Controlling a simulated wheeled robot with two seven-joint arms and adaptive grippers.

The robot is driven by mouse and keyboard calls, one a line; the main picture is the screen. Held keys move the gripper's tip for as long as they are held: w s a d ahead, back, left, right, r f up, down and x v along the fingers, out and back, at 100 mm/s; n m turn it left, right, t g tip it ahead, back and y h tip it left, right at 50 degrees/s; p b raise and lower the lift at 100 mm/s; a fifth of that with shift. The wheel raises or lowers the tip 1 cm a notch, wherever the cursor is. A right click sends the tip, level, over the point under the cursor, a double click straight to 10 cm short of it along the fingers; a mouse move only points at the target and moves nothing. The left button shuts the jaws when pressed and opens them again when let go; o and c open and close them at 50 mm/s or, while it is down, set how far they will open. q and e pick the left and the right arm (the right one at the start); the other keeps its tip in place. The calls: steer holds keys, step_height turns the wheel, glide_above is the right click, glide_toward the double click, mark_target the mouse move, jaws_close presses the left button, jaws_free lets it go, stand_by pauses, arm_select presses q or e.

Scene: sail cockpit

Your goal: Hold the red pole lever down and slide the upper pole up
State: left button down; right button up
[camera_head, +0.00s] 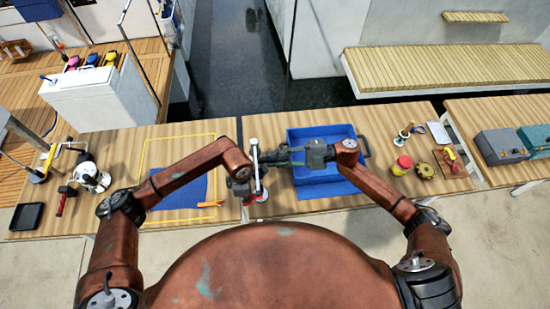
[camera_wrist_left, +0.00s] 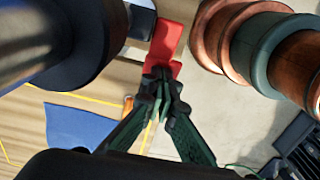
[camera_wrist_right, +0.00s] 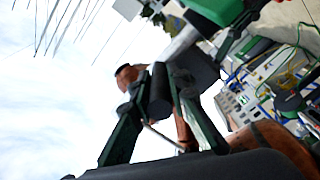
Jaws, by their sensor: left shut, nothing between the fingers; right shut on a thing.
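The pole stands upright at the near side of the table, its pale upper pole (camera_head: 254,149) showing in the head view. The red lever (camera_wrist_left: 165,42) is low on it and shows in the left wrist view. My left gripper (camera_wrist_left: 160,74) is shut and empty, its fingertips right at the lever's end; I cannot tell how firmly they touch. My right gripper (camera_head: 262,158) comes in from the right at the upper pole. In the right wrist view its fingers (camera_wrist_right: 160,88) are shut around a dark cylindrical part. The lever's far side is hidden.
A blue crate (camera_head: 357,136) stands behind and below my right gripper. A blue cloth (camera_head: 186,188) and yellow frame lie left of the pole. A red-lidded jar (camera_head: 402,165) and other small items are on the right. The table's front edge is close.

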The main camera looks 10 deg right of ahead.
jaws_close()
